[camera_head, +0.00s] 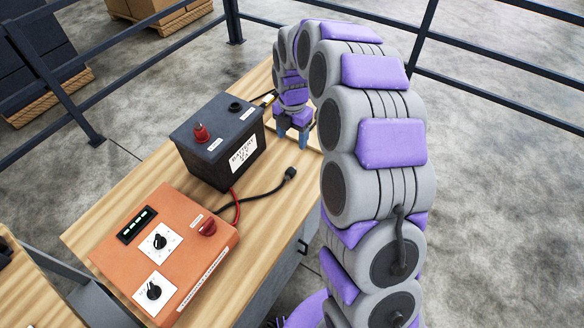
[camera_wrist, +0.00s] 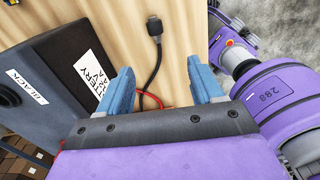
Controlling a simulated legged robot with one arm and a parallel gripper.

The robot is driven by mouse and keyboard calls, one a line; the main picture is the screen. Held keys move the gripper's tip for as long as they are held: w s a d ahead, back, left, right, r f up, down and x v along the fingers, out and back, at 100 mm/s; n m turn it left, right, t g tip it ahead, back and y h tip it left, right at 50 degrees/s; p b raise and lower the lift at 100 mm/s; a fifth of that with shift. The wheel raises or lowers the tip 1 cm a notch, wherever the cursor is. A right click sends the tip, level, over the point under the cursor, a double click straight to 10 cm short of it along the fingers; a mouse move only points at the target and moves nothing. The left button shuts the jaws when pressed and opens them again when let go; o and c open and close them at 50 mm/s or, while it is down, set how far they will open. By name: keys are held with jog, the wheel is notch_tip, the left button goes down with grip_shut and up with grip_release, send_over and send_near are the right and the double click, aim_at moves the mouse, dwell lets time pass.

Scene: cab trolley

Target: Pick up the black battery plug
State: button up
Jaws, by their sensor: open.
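The black battery plug (camera_head: 290,173) lies on the wooden table at the end of a black cable, right of the battery. In the wrist view the plug (camera_wrist: 154,26) is near the top centre, beyond my fingertips, with its cable running down between the fingers. My gripper (camera_head: 293,138) is open and empty, above the table beside the battery's right side; its blue fingers (camera_wrist: 160,74) are spread apart in the wrist view. The dark battery (camera_head: 198,160) has a red plug (camera_head: 201,133) on top and a bare black terminal (camera_head: 235,106).
An orange charger box (camera_head: 190,215) with two knobs and a red connector (camera_head: 207,227) sits at the near left of the wooden table (camera_head: 95,232). A red cable (camera_head: 238,207) runs between charger and battery. Dark railings (camera_head: 480,95) stand behind the table.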

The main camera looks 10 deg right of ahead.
jog(key=b, duration=0.2)
send_over(291, 170)
jog(key=shift+n, duration=0.3)
jog(key=f, duration=1.2)
jog(key=shift+s+d+f, duration=0.1)
jog(key=shift+s+d, duration=0.1)
jog(key=shift+f, duration=0.3)
jog(key=shift+a+f+b, duration=0.4)
jog(key=shift+a+f, duration=0.05)
jog(key=f+b, duration=0.1)
jog(key=f, duration=0.3)
jog(key=shift+w+f, duration=0.15)
jog(key=shift+w, duration=0.05)
jog(key=shift+d, duration=0.35)
jog(key=shift+c, duration=0.2)
jog(key=shift+a, duration=0.45)
jog(key=c, duration=0.7)
jog(key=shift+d, duration=0.3)
grip_shut()
